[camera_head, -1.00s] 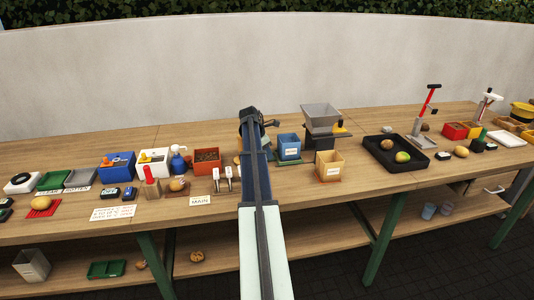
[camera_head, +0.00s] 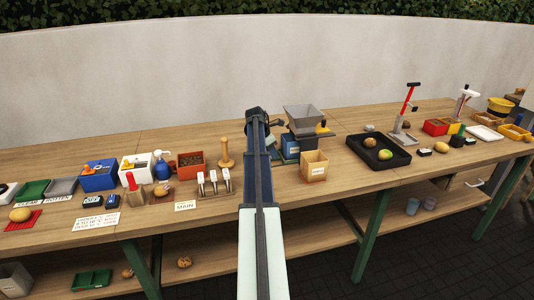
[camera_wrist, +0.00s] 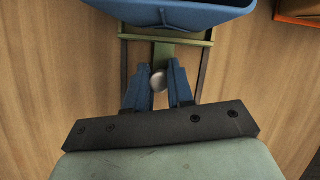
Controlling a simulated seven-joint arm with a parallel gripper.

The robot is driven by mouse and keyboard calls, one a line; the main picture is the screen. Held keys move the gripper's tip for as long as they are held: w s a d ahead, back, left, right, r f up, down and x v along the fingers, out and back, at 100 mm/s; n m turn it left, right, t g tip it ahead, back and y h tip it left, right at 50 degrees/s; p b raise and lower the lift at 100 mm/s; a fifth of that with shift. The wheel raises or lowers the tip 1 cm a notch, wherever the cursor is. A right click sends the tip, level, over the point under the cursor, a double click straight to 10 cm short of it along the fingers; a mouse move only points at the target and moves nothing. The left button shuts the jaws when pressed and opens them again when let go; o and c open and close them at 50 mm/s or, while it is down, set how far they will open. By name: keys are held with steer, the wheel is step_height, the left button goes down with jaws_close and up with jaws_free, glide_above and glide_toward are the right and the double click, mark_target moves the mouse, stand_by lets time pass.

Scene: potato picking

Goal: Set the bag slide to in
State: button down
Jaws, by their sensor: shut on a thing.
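The blue bin of the bag slide (camera_head: 290,146) stands under the left side of the grey hopper in the head view. In the wrist view the blue bin (camera_wrist: 180,14) fills the top edge, on an olive-green plate (camera_wrist: 165,50) between two dark rails. A round grey knob (camera_wrist: 158,80) sits in front of it on the slide. My gripper (camera_wrist: 159,82) is shut on this knob, with a blue finger on each side. In the head view my arm (camera_head: 258,170) reaches up to the left of the bin and hides the gripper's fingertips.
The grey hopper (camera_head: 303,118) stands over the slide. A tan box (camera_head: 314,166) stands in front of it. A black tray (camera_head: 378,151) with potatoes lies to the right. Several switches (camera_head: 214,184) and a wooden pestle-like post (camera_head: 225,154) stand left of my arm.

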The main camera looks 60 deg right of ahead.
steer(key=c, duration=1)
jaws_free()
steer(key=v, duration=1.4)
